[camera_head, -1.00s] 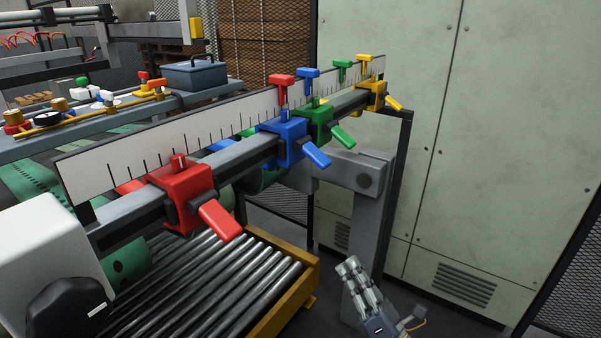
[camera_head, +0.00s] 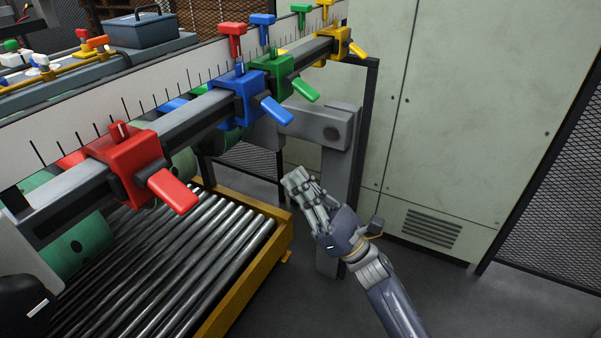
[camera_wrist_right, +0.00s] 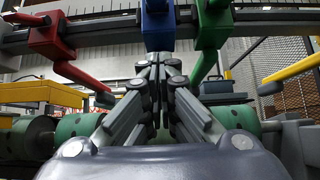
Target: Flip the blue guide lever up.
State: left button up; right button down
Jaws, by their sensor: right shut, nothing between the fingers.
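The blue guide lever (camera_head: 277,110) sticks out from the blue block (camera_head: 239,94) on the grey rail and slants down to the right. My right gripper (camera_head: 297,178) is shut and empty, below the blue lever and a little to its right, apart from it. In the right wrist view the closed fingers (camera_wrist_right: 160,68) point up at the blue block (camera_wrist_right: 158,28); the blue lever cannot be made out there. My left gripper is not in view.
The red lever (camera_head: 172,191) is nearer on the rail. The green lever (camera_head: 305,90) is close beside the blue one, with the yellow lever (camera_head: 358,50) beyond. A roller conveyor (camera_head: 165,270) lies below. A grey post (camera_head: 340,190) stands behind my right gripper.

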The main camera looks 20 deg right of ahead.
aim_at(275, 110)
notch_tip(275, 110, up, 8)
jog(key=w+a+p, duration=0.2)
jog(key=p, duration=0.2)
jog(key=shift+w+a+r+p, duration=0.15)
jog(key=shift+r+p, duration=0.1)
jog(key=shift+p, duration=0.1)
jog(key=shift+r, duration=0.1)
